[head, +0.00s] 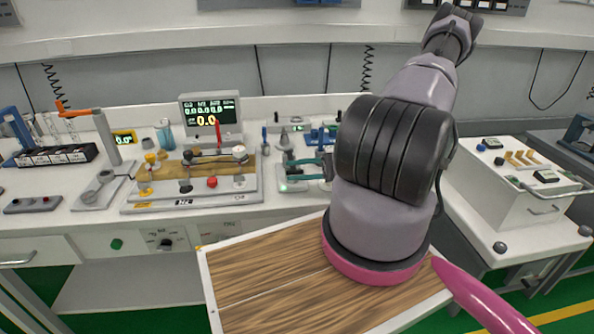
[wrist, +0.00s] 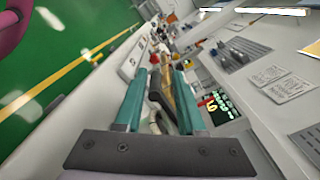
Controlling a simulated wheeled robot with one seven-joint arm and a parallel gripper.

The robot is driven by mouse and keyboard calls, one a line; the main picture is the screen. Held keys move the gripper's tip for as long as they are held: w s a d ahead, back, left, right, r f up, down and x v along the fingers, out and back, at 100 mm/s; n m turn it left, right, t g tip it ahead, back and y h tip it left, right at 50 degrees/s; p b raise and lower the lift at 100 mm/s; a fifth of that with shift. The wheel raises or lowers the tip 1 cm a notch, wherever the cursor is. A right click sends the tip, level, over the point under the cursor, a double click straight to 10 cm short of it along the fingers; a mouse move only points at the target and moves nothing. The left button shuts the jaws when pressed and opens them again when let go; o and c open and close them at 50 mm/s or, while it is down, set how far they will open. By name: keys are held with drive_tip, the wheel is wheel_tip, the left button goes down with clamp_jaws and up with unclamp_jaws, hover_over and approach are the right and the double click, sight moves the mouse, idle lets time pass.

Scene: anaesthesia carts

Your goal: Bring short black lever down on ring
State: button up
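My gripper (head: 291,171) has two teal fingers. In the head view it points left, low over a small grey fixture (head: 293,186) with a green light, right of the middle of the bench. In the wrist view its fingers (wrist: 160,84) stand apart. A short black lever (wrist: 158,97) shows between them, slanting, with a gap visible on at least one side. A pale curved part, perhaps the ring (wrist: 163,121), lies close below the lever, partly hidden by the gripper. I cannot tell whether lever and ring touch. My arm hides the fixture's right side in the head view.
A wide fixture with a brown strip (head: 178,188) and a display reading 0.0 (head: 211,110) stand left of my gripper. Small upright parts (head: 283,134) stand just behind it. A wooden board (head: 270,270) lies in front, below my arm. A white cart (head: 515,190) stands at right.

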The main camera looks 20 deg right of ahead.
wheel_tip(320, 180, up, 10)
idle(0.7)
idle(0.4)
drive_tip(key=s+a+r+n+h, duration=0.1)
drive_tip(key=s+r+n+h, duration=0.1)
drive_tip(key=r+h, duration=0.3)
drive_tip(key=s+a+r+n+t+h, duration=0.1)
drive_tip(key=s+r+h, duration=0.3)
drive_tip(key=r, duration=1)
drive_tip(key=s+a+r+n+t+h, duration=0.1)
drive_tip(key=s+a+r+n+h, duration=0.1)
drive_tip(key=r+h, duration=0.4)
drive_tip(key=shift+s+a+r+n, duration=0.5)
drive_tip(key=shift+r+n, duration=0.6)
drive_tip(key=shift+r, duration=0.8)
drive_tip(key=shift+s+d, duration=0.1)
